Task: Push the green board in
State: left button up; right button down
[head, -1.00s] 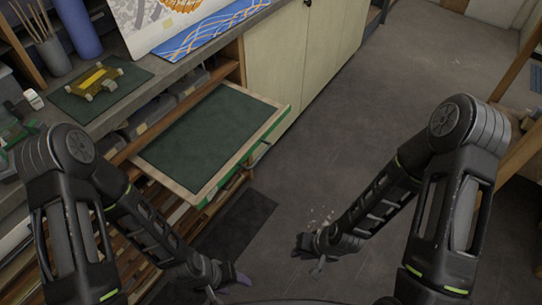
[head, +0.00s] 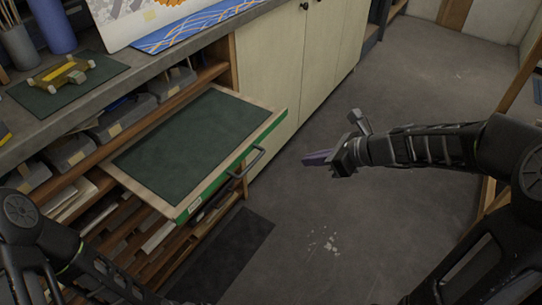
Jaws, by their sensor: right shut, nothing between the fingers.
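The green board (head: 197,145) is a pulled-out drawer-like board with a dark green top, a pale wooden border and a bright green front edge. A dark handle (head: 252,163) is on that front edge. It sticks out from the shelving under the counter.
The counter (head: 110,95) holds a small yellow wheeled object (head: 63,73) on a dark mat, and a blue patterned sheet (head: 190,27). Grey bins (head: 125,115) and wooden shelves sit below. Pale cabinets (head: 275,70) stand behind. The floor (head: 330,215) right of the board is mostly clear, with small pale scraps.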

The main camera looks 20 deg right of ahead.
pick_arm(q)
jog(key=shift+f, duration=0.1)
pick_arm(e)
jog(key=shift+f, duration=0.15)
pick_arm(q)
jog(key=shift+f+b, duration=0.6)
jog(key=shift+b, duration=0.1)
pick_arm(e)
jog(key=w+a+f, duration=0.5)
jog(key=w+a, duration=0.2)
jog(key=w, duration=0.2)
jog(key=shift+a+f, duration=0.15)
jog(key=shift+a, duration=0.05)
